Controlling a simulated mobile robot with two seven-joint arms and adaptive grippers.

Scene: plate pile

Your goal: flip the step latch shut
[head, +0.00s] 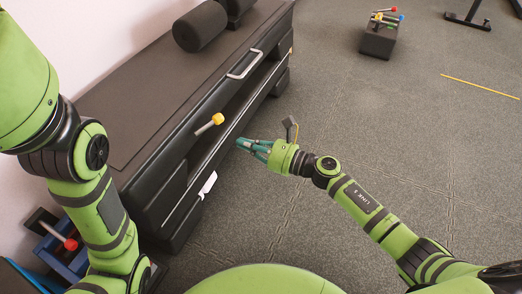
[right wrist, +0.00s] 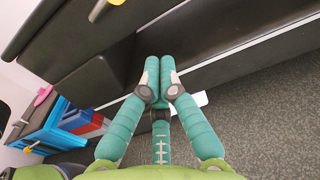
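A long black bench (head: 150,115) runs along the wall. A yellow-tipped lever (head: 216,119) sticks out from its side. Lower down on the same side is a small white piece (head: 208,184). Neither is labelled, and I cannot tell which is the step latch. My right gripper (head: 241,144) is beside the bench, right of and slightly below the lever in the head view, apart from it. In the right wrist view its teal fingers (right wrist: 160,60) are shut with tips together and nothing visible between them. The white piece (right wrist: 188,101) is partly behind one finger. My left gripper is out of frame.
A silver handle (head: 244,64) is on the bench side, and black rollers (head: 200,27) lie on top. A blue rack (head: 70,262) stands at the lower left. A dark box (head: 378,40) with small dumbbells stands far back.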

